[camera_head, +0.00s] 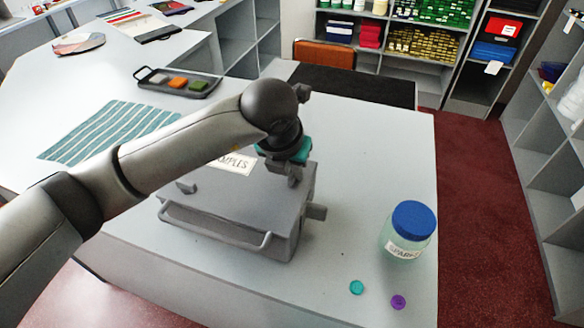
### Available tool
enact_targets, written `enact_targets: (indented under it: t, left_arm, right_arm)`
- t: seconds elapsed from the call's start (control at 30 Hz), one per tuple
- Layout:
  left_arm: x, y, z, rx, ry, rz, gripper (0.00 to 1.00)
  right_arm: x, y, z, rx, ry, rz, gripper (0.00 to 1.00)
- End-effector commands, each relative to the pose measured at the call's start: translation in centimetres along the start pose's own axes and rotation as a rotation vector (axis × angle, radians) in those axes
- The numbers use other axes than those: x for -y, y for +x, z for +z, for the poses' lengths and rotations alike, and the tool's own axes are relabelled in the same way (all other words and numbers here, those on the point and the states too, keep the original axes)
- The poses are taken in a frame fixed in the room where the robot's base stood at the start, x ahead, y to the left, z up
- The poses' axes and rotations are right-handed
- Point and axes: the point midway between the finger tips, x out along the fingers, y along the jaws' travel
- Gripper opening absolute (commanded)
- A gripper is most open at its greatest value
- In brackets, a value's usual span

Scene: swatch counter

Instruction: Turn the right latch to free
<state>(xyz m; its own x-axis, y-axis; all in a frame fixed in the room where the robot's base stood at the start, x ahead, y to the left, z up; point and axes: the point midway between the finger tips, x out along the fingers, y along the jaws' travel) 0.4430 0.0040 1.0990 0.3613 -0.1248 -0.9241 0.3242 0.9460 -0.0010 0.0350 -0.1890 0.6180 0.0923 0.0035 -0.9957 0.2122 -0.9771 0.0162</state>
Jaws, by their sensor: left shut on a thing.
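A grey case (235,218) stands on the light counter, with a white label (233,163) partly readable as "SAMPLES" and a bar handle (215,232) along its near side. A small grey latch piece (187,187) sits at its left. My left gripper (294,176) is over the right far part of the case, pointing down. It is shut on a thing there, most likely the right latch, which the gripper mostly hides. The latch's turn cannot be read. A teal part shows at the gripper. My right gripper is not in view.
A jar (407,236) with a blue lid stands right of the case. A teal cap (356,287) and a purple cap (398,301) lie near it. A striped cloth (110,130) and a swatch tray (178,82) lie at the left.

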Motion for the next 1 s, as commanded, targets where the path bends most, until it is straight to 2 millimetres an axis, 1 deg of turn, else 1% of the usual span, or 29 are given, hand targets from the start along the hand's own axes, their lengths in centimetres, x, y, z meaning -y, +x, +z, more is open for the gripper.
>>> enact_targets:
  t: [0.17,0.37,0.7,1.0]
  left_arm:
    - [-0.1,0.2,0.0,0.003,0.061,-0.024,0.00]
    - [-0.2,0.4,0.0,0.004,0.193,-0.078,0.00]
    - [-0.4,0.4,0.1,0.004,0.487,-0.201,0.00]
    - [-0.5,0.3,0.2,0.003,0.749,-0.309,0.00]
  right_arm:
    - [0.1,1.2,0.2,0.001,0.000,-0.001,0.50]
    - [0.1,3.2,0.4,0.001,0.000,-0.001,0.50]
    - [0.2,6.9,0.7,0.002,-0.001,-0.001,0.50]
    - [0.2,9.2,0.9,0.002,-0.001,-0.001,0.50]
